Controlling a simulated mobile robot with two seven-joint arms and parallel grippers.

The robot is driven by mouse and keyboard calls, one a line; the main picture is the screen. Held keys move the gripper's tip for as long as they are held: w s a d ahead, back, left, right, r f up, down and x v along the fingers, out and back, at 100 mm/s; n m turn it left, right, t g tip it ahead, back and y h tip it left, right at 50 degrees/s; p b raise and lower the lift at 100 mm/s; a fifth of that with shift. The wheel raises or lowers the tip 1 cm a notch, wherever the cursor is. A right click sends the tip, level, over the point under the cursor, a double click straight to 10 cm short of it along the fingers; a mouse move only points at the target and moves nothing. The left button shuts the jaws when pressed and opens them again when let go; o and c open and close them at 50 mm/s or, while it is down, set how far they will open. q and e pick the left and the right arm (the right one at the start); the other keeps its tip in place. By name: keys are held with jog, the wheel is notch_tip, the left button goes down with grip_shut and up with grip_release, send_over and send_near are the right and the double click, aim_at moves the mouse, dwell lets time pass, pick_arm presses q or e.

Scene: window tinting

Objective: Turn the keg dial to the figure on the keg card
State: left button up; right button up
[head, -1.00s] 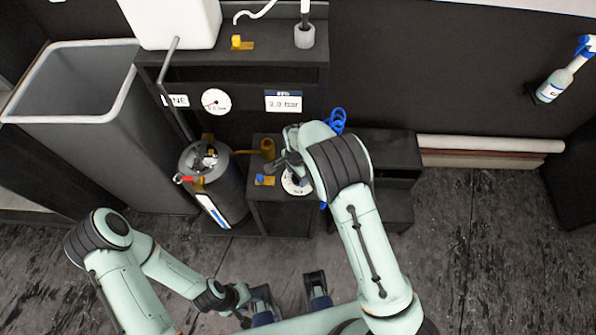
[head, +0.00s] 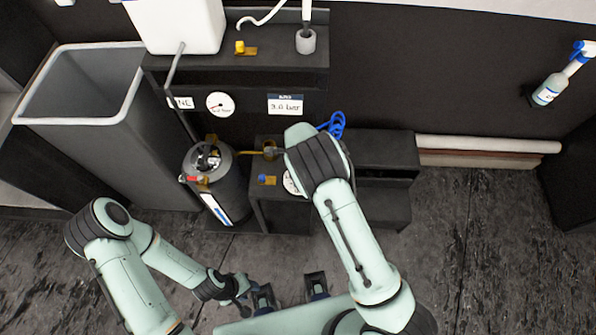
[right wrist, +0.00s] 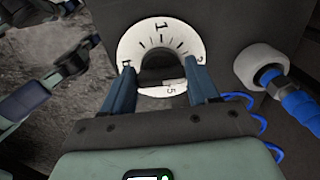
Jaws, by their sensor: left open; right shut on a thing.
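The keg card (head: 286,104) is a white label on the dark cabinet front reading about 3.0 bar. The keg dial is a white ring (right wrist: 186,40) around a dark knob (right wrist: 158,66), with a 1 at its top and a 5 low in the right wrist view. In the head view only a white sliver of the dial (head: 289,184) shows beside my right arm. My right gripper (right wrist: 157,78) is shut on the dial's knob, one finger on each side. My left gripper (head: 290,291) is open and empty, low and away from the dial.
A round gauge (head: 220,104) sits left of the card. A grey cylinder (head: 217,186) and a tall grey bin (head: 85,85) stand to the left. A blue hose with a white fitting (right wrist: 262,66) is close right of the dial. Floor to the right is clear.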

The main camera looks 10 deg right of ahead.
dwell(0.5)
jog(key=o, duration=1.1)
jog(key=shift+c, duration=0.2)
jog(key=shift+r, duration=0.1)
notch_tip(320, 180, up, 13)
jog(key=p, duration=0.1)
jog(key=shift+r, duration=0.15)
